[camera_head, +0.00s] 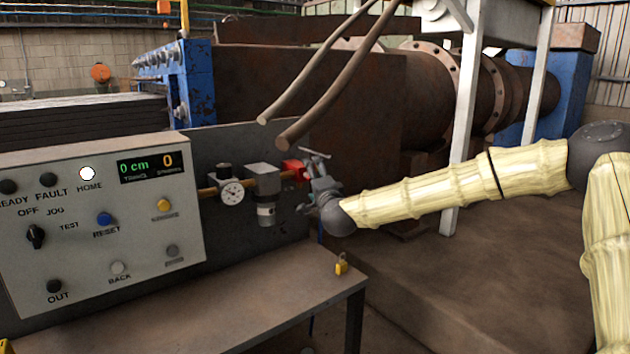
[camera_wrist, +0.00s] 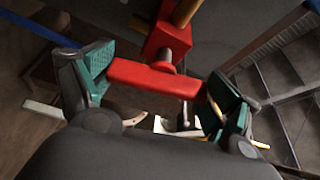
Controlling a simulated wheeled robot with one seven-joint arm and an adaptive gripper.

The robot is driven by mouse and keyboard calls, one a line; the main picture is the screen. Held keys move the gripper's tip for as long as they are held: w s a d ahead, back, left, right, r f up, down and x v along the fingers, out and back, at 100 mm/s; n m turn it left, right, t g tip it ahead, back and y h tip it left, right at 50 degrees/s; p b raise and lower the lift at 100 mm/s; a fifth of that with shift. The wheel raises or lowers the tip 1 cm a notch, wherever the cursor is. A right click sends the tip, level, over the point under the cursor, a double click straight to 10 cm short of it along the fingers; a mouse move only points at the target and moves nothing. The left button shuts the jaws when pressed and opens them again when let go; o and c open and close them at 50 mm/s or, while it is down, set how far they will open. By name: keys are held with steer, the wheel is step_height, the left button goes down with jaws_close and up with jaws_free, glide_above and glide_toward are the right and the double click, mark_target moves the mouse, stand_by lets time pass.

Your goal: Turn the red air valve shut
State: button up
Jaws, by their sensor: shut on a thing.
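The red air valve (camera_head: 292,168) sits at the right end of a brass air line on the dark panel. In the wrist view, its red body (camera_wrist: 164,42) carries a red bar handle (camera_wrist: 145,78) that lies crosswise, tilted slightly down to the right. My gripper (camera_head: 318,178) is at the valve. In the wrist view, my gripper (camera_wrist: 160,80) has its green-padded fingers at the two ends of the bar, shut on it. In the head view, my fingers hide most of the handle.
A pressure gauge (camera_head: 232,191) and a regulator with a bowl (camera_head: 265,212) stand left of the valve. A control panel (camera_head: 90,230) is further left. A yellow padlock (camera_head: 341,265) is on the table (camera_head: 250,312). Brown hoses (camera_head: 335,85) hang above.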

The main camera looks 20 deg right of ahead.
steer(key=shift+d+m+g, duration=0.15)
steer(key=shift+m+g, duration=0.25)
steer(key=shift+m, duration=0.7)
steer(key=o, duration=0.8)
steer(key=shift+s, duration=0.2)
steer(key=s, duration=1.1)
steer(key=shift+s+a, duration=0.25)
steer(key=shift+s, duration=0.05)
